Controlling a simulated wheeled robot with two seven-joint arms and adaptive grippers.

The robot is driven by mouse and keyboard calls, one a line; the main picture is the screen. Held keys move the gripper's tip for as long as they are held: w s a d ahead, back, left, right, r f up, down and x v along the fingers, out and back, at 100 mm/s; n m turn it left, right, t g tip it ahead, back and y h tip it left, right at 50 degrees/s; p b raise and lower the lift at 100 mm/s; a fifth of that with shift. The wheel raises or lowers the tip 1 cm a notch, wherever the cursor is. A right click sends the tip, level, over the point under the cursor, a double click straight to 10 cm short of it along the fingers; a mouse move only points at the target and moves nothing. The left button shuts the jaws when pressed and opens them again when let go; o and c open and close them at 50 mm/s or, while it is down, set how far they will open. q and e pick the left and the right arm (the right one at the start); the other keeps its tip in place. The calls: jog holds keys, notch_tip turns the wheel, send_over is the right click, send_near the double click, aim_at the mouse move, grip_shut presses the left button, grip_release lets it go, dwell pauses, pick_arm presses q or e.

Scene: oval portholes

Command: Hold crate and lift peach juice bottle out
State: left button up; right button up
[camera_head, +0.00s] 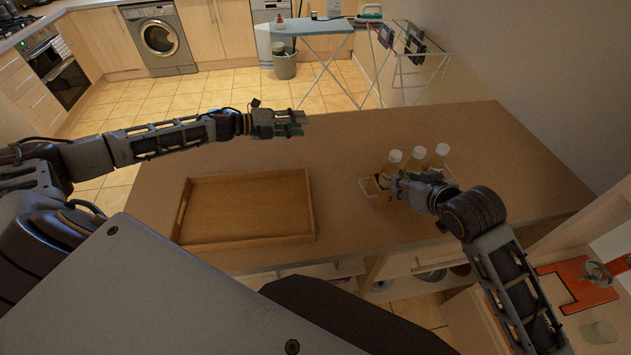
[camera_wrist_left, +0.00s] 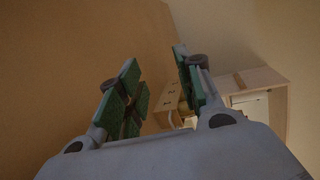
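A small crate (camera_head: 368,191) with a pale rim stands on the right part of the table. Several bottles with white caps show in it: one at the left (camera_head: 391,162), one in the middle (camera_head: 416,158) and one at the right (camera_head: 438,157). I cannot tell which is the peach juice. My right gripper (camera_head: 396,186) is at the crate's near side, in front of the bottles; its fingertips are too small and covered to read. My left gripper (camera_head: 303,123) is over the table's far edge, left of the crate. Its green-padded fingers (camera_wrist_left: 155,75) are apart and empty.
A shallow wooden tray (camera_head: 308,212) lies on the table (camera_head: 345,150) left of the crate. The tabletop between tray and crate is clear. A wall runs along the right. An ironing board (camera_head: 312,27) and drying rack (camera_head: 421,65) stand beyond the table.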

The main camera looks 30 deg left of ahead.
pick_arm(q)
jog(key=s+d+f+g+h, duration=0.1)
jog(key=s+d+f+g, duration=0.1)
jog(key=s+d, duration=0.5)
jog(key=s+d+f+g+h, duration=0.1)
jog(key=s+d+f+g, duration=0.2)
jog(key=s+d, duration=0.4)
jog(key=shift+s+m, duration=0.2)
jog(key=shift+m, duration=0.2)
jog(key=shift+d+f, duration=0.1)
jog(key=shift+f, duration=0.05)
send_near(379, 199)
jog(key=shift+w+d+f, duration=0.45)
jog(key=shift+w+d, duration=0.25)
jog(key=shift+w, duration=0.05)
jog(key=shift+w+d+f, duration=0.45)
jog(key=shift+w+d, duration=0.3)
grip_shut()
